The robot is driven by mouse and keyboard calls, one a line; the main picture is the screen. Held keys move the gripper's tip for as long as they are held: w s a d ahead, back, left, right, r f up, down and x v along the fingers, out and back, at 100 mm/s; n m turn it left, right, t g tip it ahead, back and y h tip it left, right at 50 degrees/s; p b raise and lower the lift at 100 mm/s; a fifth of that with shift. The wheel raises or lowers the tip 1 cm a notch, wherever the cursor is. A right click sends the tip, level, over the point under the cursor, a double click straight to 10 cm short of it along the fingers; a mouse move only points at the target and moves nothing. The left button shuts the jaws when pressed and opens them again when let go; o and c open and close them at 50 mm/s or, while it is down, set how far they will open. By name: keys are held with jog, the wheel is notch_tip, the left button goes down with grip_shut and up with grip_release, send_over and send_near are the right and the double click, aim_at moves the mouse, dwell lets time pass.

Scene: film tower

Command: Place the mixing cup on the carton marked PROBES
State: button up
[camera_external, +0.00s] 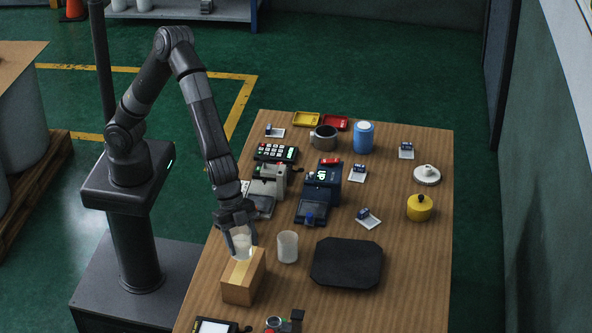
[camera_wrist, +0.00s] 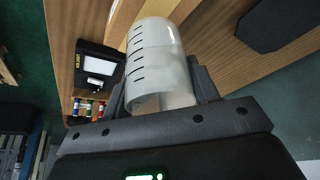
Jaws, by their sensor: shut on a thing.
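The mixing cup (camera_external: 242,246) is a translucent cup, held in my gripper (camera_external: 240,232). In the wrist view the cup (camera_wrist: 154,62) shows dark graduation marks on its side and lies between the two dark fingers (camera_wrist: 160,90). A brown cardboard carton (camera_external: 238,293) with a lighter tape strip stands near the table's left edge. The cup is over the far part of the carton's top; whether it touches cannot be told. No PROBES marking is readable on the carton. Part of the carton is hidden by the cup and gripper.
A second translucent cup (camera_external: 288,247) stands just right of the carton. A black mat (camera_external: 347,263) lies further right. A dark device (camera_external: 311,211) stands behind. A device with a pale screen (camera_external: 214,327) is at the near edge. The table's right near part is clear.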

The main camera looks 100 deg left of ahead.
aim_at(243, 252)
jog(key=shift+f, duration=2.05)
jog(key=shift+f, duration=0.15)
jog(key=o, duration=1)
jog(key=shift+o, duration=0.2)
